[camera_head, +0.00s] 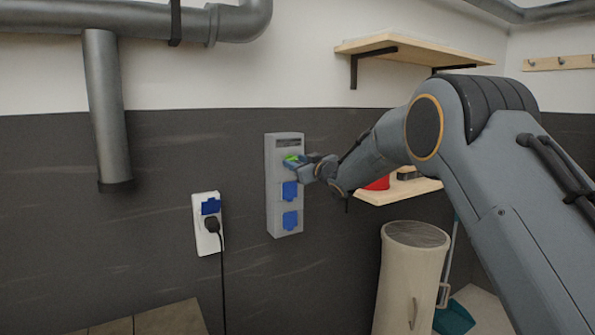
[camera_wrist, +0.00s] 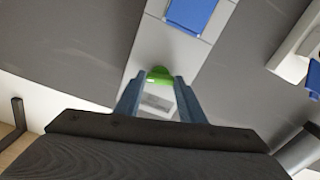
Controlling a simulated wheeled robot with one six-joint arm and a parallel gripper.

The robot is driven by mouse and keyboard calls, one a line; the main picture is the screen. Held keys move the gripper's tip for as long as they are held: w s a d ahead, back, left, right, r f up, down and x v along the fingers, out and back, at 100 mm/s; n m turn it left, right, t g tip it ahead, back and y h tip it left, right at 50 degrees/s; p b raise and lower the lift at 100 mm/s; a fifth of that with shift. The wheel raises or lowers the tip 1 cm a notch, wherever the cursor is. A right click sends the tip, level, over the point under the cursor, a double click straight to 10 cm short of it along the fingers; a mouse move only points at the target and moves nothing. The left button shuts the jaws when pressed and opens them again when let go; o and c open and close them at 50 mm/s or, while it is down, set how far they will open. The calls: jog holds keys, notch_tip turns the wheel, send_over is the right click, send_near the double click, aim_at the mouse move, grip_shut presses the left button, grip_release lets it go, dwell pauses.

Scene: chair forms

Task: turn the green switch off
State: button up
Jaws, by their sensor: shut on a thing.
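The green switch (camera_head: 291,158) is at the upper part of a grey wall panel (camera_head: 271,205). In the wrist view the green switch (camera_wrist: 160,75) sits between the tips of my two blue-grey fingers. My gripper (camera_head: 303,165) reaches the panel from the right and is shut on the switch. The fingers hide part of the switch, and I cannot tell which position it is in.
A white outlet (camera_head: 207,230) with a black plug and hanging cord is to the left. A white bin (camera_head: 405,270) and shelves (camera_head: 405,190) are to the right.

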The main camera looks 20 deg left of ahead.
jog(key=shift+f+n+b, duration=0.15)
jog(key=shift+n+b, duration=7.45)
jog(key=shift+b, duration=0.4)
jog(key=o, duration=1)
jog(key=shift+a, duration=0.1)
jog(key=shift+o, duration=0.2)
